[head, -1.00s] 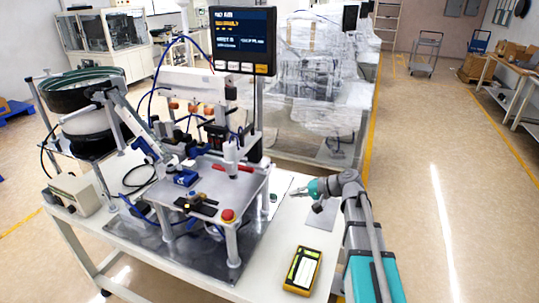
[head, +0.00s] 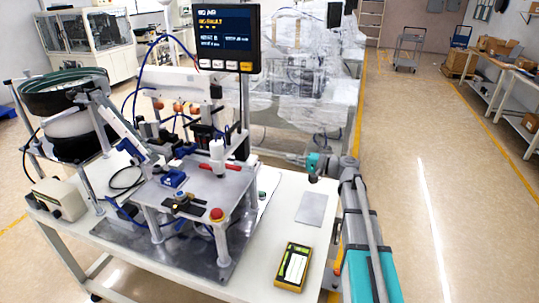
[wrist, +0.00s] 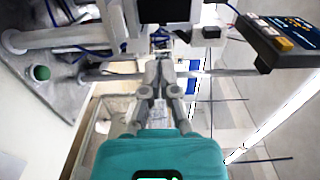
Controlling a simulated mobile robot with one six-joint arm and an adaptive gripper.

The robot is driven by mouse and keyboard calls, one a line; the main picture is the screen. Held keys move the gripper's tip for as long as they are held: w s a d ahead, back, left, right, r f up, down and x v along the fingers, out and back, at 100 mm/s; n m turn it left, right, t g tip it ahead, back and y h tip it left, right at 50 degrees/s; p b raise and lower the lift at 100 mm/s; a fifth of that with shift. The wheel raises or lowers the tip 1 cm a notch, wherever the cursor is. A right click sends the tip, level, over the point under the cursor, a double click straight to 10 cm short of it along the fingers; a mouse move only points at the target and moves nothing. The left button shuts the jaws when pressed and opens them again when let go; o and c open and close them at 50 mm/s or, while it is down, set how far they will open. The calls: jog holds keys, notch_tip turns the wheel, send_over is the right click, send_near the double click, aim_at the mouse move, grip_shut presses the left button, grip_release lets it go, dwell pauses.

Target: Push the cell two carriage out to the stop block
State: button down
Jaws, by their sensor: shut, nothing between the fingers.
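My gripper (head: 291,158) is shut and empty, held at the right rear of the bowl-feeder station, its fingers pointing left toward the machine. In the wrist view its closed fingers (wrist: 160,72) point at the machine's frame and a rail, with nothing between them. I cannot tell which piece is the cell two carriage or which is the stop block.
A black bowl feeder (head: 65,98) stands at the left. A display (head: 222,38) rises over the station; it shows in the wrist view (wrist: 265,40). A grey plate (head: 312,208) and a yellow handheld device (head: 292,266) lie on the table's right side.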

aim_at(247, 151)
jog(key=x, duration=1.4)
jog(key=shift+d, duration=0.1)
